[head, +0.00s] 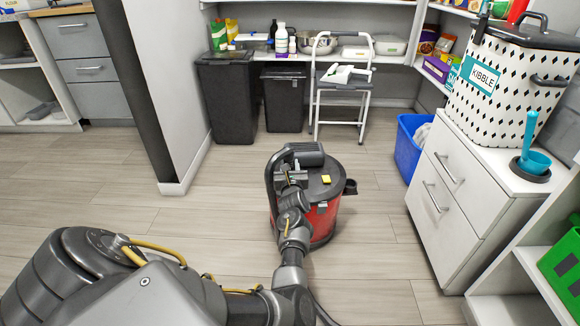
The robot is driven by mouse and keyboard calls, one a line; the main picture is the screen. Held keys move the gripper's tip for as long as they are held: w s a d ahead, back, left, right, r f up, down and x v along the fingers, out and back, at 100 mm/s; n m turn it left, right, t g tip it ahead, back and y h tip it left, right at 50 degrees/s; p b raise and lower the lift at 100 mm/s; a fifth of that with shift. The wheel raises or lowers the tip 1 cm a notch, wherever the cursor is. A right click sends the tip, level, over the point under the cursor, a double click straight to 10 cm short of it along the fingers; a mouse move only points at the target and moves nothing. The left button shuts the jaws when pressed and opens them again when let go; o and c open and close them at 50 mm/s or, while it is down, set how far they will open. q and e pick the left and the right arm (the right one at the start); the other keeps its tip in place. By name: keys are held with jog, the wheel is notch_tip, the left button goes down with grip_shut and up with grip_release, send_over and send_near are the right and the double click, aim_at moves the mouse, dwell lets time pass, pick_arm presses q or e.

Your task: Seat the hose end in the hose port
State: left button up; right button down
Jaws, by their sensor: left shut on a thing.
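A red canister vacuum (321,219) with a black lid stands upright on the floor at the middle of the head view. A short black spout (350,187) sticks out from its right side. A thick black curved piece (271,186) arches at its left and top. My left gripper (285,174) is over the left part of the lid, shut on a dark piece that looks like the hose end. The arm and wrist hide most of that piece, and I cannot tell whether it touches the port. My right gripper is not in view.
A white drawer cabinet (456,200) with a kibble bin (508,85) stands at the right, beside a blue bin (408,150). Two dark bins (228,100) and a step stool (343,95) are behind. A wall end (172,188) is at left. Floor around the vacuum is clear.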

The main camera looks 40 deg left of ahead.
pick_arm(q)
jog(key=shift+f+b, duration=1.1)
jog(key=shift+f, duration=0.45)
jog(key=o, duration=1.1)
jog(key=shift+c, duration=0.2)
jog(key=shift+r, duration=0.15)
notch_tip(320, 180, up, 14)
jog(key=d+t+p, duration=0.1)
jog(key=d+p, duration=0.1)
jog(key=p, duration=0.5)
jog(key=s+d+r+m+t+h+b, duration=0.1)
jog(key=s+d+r+m+h, duration=0.1)
jog(key=d, duration=0.4)
jog(key=s+d+r+m+t+h+b, duration=0.1)
jog(key=d+r+m+h, duration=0.1)
jog(key=d+r+h, duration=0.2)
jog(key=s+d+r+m+t+h+b, duration=0.1)
jog(key=s+d+r+m+h, duration=0.1)
jog(key=d+r, duration=0.3)
jog(key=shift+s+d+t+h, duration=0.3)
jog(key=shift+s+d+h, duration=0.1)
jog(key=shift+d, duration=1.9)
